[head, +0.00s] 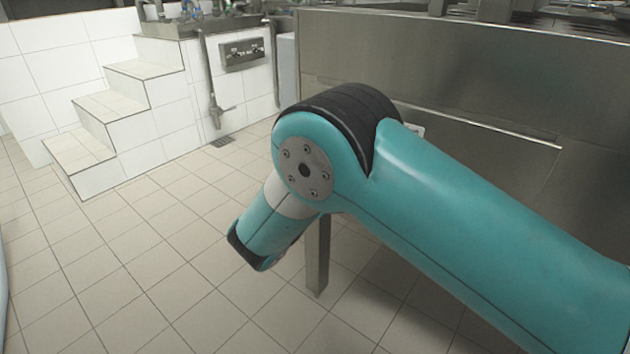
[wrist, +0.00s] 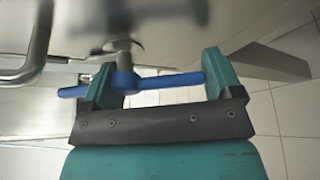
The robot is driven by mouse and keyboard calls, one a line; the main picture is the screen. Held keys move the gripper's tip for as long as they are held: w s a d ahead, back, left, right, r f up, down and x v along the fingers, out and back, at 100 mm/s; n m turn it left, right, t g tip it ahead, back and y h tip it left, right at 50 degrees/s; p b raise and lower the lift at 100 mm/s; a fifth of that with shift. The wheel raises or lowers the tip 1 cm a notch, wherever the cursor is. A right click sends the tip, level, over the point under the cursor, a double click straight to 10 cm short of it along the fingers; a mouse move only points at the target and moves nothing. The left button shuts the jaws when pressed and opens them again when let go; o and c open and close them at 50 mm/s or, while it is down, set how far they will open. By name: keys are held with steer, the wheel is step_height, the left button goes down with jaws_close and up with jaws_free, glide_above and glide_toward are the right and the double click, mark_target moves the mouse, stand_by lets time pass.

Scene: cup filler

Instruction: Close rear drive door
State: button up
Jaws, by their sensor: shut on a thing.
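In the wrist view my gripper (wrist: 158,66) is shut on a blue handle (wrist: 160,81). The handle is a blue bar with a round hub near the left finger, and it runs across between the fingers. It is fixed to a grey metal stem on a steel surface. In the head view my teal arm covers the middle, and the gripper and handle are hidden. Steel panels (head: 480,75) of the machine stand behind the arm; I cannot tell which one is the rear drive door or how far it is open.
A bent steel tube (wrist: 30,62) is left of the gripper in the wrist view. In the head view a steel leg (head: 317,255) stands below my arm. White tiled steps (head: 105,120) and a control box (head: 245,52) are at the back left. The tiled floor (head: 130,265) is clear at left.

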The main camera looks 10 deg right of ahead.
steer(key=o, duration=1.1)
steer(key=p+v, duration=0.4)
steer(key=v, duration=1.3)
steer(key=shift+s, duration=0.2)
steer(key=s+d+r+m+g+y, duration=0.1)
steer(key=d+r+m+g+y, duration=0.1)
steer(key=d+m+g, duration=0.3)
steer(key=s+d+r+m+g+y, duration=0.1)
steer(key=d+r+m+g, duration=0.3)
steer(key=d, duration=0.3)
steer(key=s+d+r+m+g+y, duration=0.1)
steer(key=s+r+m+g+y, duration=0.25)
steer(key=s, duration=0.55)
steer(key=s+d+r+g+y, duration=0.2)
steer(key=s+r+y, duration=0.3)
steer(key=s, duration=0.4)
step_height(320, 180, up, 32)
steer(key=p, duration=3)
steer(key=shift+s+a+h, duration=0.25)
steer(key=shift+s+h, duration=0.15)
steer(key=shift+h, duration=0.05)
